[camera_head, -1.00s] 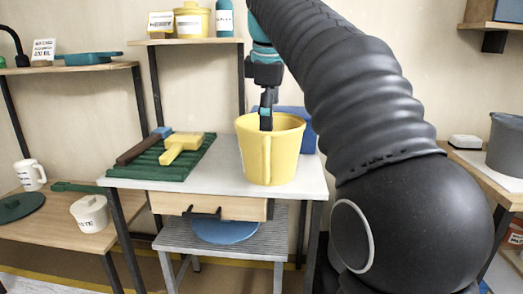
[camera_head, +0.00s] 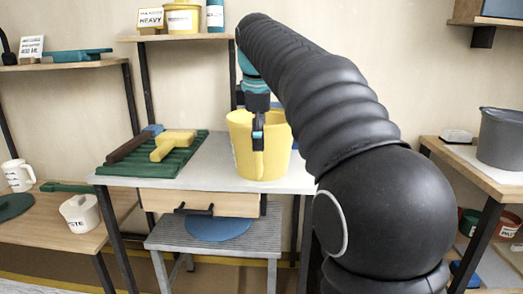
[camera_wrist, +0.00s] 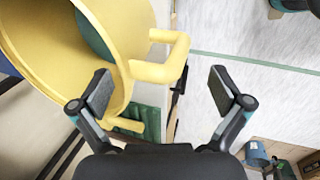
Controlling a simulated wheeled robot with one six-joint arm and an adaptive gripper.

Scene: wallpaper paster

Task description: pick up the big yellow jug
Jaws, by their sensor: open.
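The big yellow jug (camera_head: 243,150) stands upright on the white-topped table (camera_head: 215,165), near its right end. Its handle faces the head camera. My gripper (camera_head: 258,142) hangs pointing down in front of the jug at its handle and covers part of it. In the wrist view the jug's open mouth (camera_wrist: 60,45) fills the upper left, and its handle (camera_wrist: 165,68) reaches into the gap between the open fingers of my gripper (camera_wrist: 160,92). The left finger overlaps the jug's side in the picture. I cannot tell whether either finger touches the jug.
A green ribbed mat (camera_head: 150,165) with a yellow-headed brush (camera_head: 174,144) and a brown-handled tool (camera_head: 128,148) lies left of the jug. A drawer (camera_head: 200,202) sits under the tabletop. Shelves stand behind at left. A grey pot (camera_head: 500,138) stands on the right table.

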